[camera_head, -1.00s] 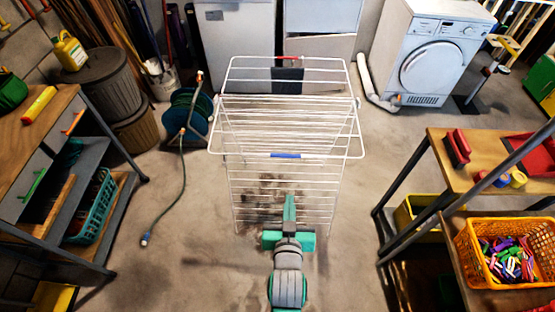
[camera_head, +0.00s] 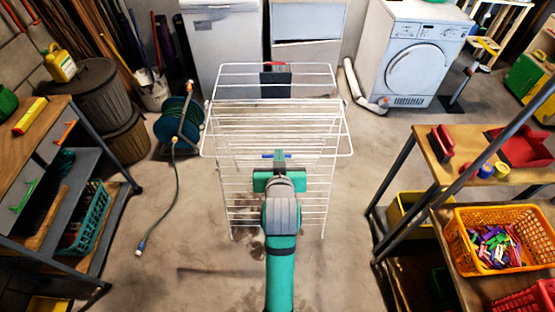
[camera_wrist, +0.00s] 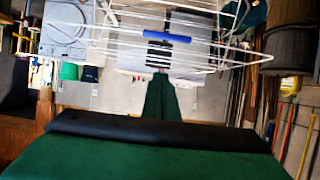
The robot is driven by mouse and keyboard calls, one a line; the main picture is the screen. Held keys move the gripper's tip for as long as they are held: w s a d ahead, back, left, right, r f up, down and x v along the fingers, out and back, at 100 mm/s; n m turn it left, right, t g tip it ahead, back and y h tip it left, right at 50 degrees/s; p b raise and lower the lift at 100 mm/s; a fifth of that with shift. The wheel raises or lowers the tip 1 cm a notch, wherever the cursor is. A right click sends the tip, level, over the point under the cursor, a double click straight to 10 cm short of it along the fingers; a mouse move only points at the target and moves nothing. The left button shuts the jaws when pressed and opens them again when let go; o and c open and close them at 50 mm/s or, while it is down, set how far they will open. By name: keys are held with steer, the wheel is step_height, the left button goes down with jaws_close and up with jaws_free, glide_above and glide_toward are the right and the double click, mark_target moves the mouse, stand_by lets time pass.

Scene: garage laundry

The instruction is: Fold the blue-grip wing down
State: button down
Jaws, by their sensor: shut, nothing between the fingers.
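A white wire drying rack (camera_head: 232,190) stands upright in the middle of the floor. Its near wing sticks out towards me, and the blue grip (camera_head: 267,156) sits at the middle of the wing's front bar. The far wing has a red grip (camera_head: 275,63). My gripper (camera_head: 280,155) is shut and empty, its fingertips overlapping the blue grip in the head view and hiding its middle. In the wrist view, the blue grip (camera_wrist: 166,37) shows just beyond the tips of my gripper (camera_wrist: 160,76). I cannot tell whether they touch.
A workbench (camera_head: 45,115) with shelves stands on the left, and a hose reel (camera_head: 180,125) with a trailing hose behind it. A shelf unit (camera_head: 450,165) with an orange basket (camera_head: 470,262) stands on the right.

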steer(key=w+f, duration=0.5)
steer(key=f, duration=0.2)
steer(key=shift+w, duration=0.4)
